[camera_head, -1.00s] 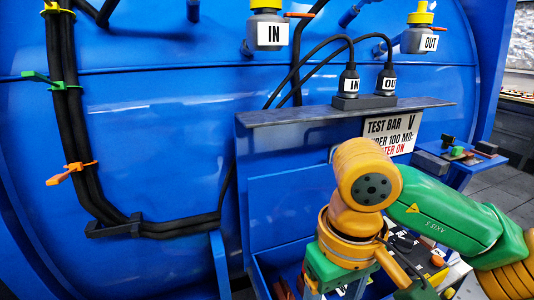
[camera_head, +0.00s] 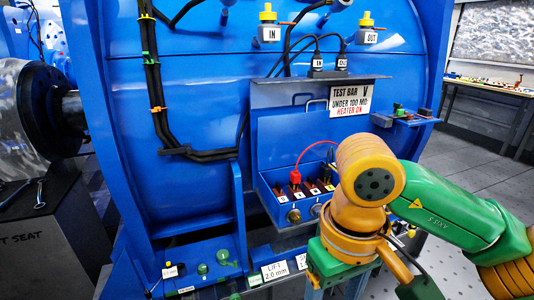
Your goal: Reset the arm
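My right arm, orange and green, comes in from the right edge, bent at an orange wrist. Below the wrist, a green block and the top of my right gripper (camera_head: 335,287) show at the bottom edge. Its fingertips are cut off, so I cannot tell whether it is open or shut. It is in front of the blue motor housing (camera_head: 205,75), right of the blue test box (camera_head: 290,140). The arm hides part of the box's right side. My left arm and gripper are not in view.
The box holds numbered terminals with a red lead (camera_head: 295,177). A sign (camera_head: 350,98) hangs above. Black cables (camera_head: 154,85) run down the housing. A small shelf (camera_head: 405,119) juts out at right. A grey block (camera_head: 50,235) stands at lower left. Floor is open at right.

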